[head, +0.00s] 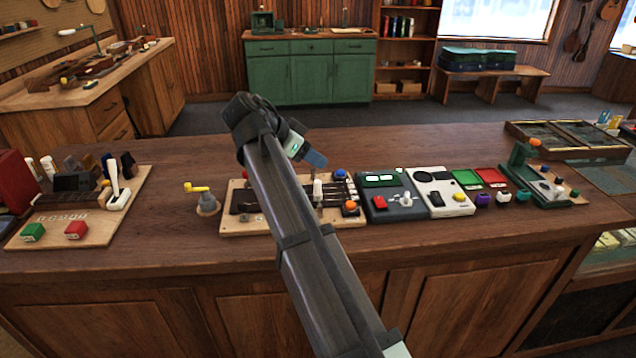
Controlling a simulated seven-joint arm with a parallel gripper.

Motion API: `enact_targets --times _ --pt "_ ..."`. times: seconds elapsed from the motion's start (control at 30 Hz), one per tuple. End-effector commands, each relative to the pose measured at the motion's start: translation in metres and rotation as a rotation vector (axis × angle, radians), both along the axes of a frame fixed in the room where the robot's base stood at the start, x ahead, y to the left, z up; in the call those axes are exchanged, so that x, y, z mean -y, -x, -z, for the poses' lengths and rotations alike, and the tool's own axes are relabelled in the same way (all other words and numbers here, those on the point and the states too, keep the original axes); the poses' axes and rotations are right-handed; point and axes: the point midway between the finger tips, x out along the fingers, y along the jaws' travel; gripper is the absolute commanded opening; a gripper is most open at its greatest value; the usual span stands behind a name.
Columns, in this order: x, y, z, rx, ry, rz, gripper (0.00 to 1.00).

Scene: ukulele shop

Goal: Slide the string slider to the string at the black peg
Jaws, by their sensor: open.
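The wooden string board (236,222) lies on the counter, partly hidden behind my arm. Dark bars or strings run across it. A small pale upright knob (317,188), which looks like the string slider, stands on its right part. A blue peg (340,174) and an orange peg (350,207) sit at the right edge. Small dark parts lie between them, and I cannot tell which is the black peg. My gripper (317,160) is open and appears above the board's back right part, apart from the knob in the picture.
A dark grey box with a red button (379,202) and a white box (443,178) stand right of the board. A yellow-handled crank (207,203) stands left, then a wooden tray (50,234) with blocks. The counter behind is mostly clear.

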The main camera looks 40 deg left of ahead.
Motion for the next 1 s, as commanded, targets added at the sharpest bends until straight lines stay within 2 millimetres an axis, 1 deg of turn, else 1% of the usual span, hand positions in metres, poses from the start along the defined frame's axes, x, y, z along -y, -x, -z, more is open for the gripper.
enact_targets --times 0.03,0.1,0.2,0.33,0.43,0.57,1.0 --pt "-0.009 0.02 -0.003 -0.01 -0.005 -0.011 0.45" --pt "-0.016 0.04 -0.005 -0.021 -0.009 -0.018 0.45" --pt "-0.023 0.059 -0.007 -0.033 -0.013 -0.025 0.45" --pt "-0.026 0.07 -0.007 -0.042 -0.014 -0.026 0.45" --pt "-0.025 0.067 -0.003 -0.043 -0.015 -0.026 0.45" --pt "-0.021 0.057 0.008 -0.042 -0.015 -0.027 0.45" --pt "-0.004 0.005 0.061 -0.042 -0.014 -0.026 0.45"
